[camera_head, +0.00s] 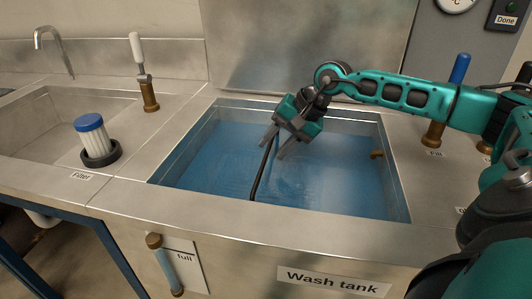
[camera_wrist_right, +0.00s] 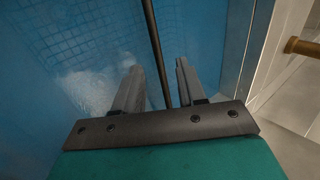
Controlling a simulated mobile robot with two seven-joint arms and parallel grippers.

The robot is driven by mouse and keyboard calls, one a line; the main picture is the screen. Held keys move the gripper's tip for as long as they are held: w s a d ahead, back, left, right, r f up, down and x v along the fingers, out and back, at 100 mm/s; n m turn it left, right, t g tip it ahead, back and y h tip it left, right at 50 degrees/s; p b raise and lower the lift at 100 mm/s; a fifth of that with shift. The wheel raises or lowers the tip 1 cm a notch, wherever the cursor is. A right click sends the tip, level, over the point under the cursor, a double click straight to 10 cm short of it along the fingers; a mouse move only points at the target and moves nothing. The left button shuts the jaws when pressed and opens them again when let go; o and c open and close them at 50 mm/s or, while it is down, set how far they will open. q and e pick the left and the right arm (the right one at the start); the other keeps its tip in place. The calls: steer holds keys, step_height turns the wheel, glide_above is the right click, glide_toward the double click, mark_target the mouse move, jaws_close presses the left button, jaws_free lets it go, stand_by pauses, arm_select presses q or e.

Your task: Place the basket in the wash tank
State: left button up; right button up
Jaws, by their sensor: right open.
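The wash tank (camera_head: 350,160) is a sunken steel basin full of blue water, labelled on its front. A thin dark rod (camera_head: 262,170), probably the basket's handle, slants down to the water near the tank's front. A faint mesh (camera_wrist_right: 95,45), likely the basket, shows under the water in the right wrist view; its outline is blurred. My right gripper (camera_head: 275,149) is open above the water, pointing down. Its two fingers stand apart on either side of the rod (camera_wrist_right: 155,50) in the wrist view. My left gripper is not in view.
A filter with a blue cap (camera_head: 89,124) stands in a dark ring left of the tank. A white-handled lever (camera_head: 137,50) and a blue-handled lever (camera_head: 460,68) flank the tank. A brass spout (camera_head: 376,154) juts from the right wall. A steel panel rises behind.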

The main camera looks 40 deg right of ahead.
steer(key=v, duration=0.6)
steer(key=shift+r, duration=0.2)
